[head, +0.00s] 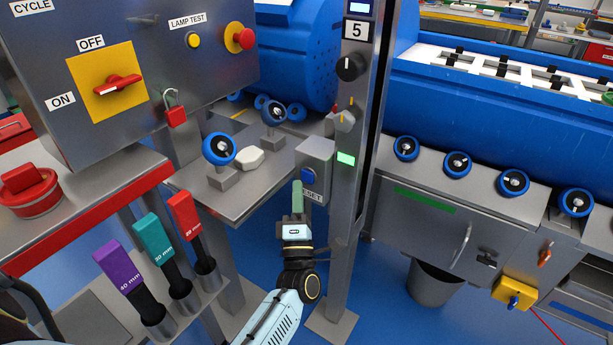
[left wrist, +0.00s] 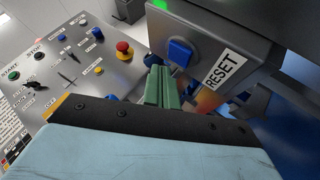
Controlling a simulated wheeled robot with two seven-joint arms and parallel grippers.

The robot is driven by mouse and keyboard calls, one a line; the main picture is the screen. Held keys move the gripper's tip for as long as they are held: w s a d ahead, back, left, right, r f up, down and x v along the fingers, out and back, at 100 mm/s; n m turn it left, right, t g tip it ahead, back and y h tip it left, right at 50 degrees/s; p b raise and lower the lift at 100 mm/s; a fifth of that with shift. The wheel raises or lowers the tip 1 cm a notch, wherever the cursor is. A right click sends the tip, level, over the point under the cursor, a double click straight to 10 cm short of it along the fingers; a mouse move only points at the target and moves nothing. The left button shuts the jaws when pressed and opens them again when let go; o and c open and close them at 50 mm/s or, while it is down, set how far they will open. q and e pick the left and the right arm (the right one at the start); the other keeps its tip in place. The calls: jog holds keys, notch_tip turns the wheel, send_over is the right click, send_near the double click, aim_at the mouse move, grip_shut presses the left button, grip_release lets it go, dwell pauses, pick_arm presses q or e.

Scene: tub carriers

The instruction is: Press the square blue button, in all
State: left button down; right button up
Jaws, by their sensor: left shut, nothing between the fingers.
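The square blue button (head: 308,178) sits on the face of a small grey box (head: 314,155) fixed to the steel post, above a RESET label. In the left wrist view the button (left wrist: 180,51) shows clearly, with the RESET label (left wrist: 222,69) to its right. My left gripper (head: 297,185) is shut and empty, its green fingers pointing up just left of the button in the head view. In the left wrist view the fingertips (left wrist: 158,70) are just below and left of the button and seem apart from it. My right gripper is not in view.
The steel post (head: 346,190) stands right beside the box. A steel shelf (head: 235,195) with blue-ringed knobs lies to the left. Purple, teal and red handled gauges (head: 152,240) stand lower left.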

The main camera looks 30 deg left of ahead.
pick_arm(q)
jog(key=s+p, duration=0.1)
jog(key=s, duration=0.3)
jog(key=shift+s+a+p, duration=0.2)
jog(key=shift+s+p, duration=0.05)
jog(key=shift+p, duration=0.15)
dwell(0.5)
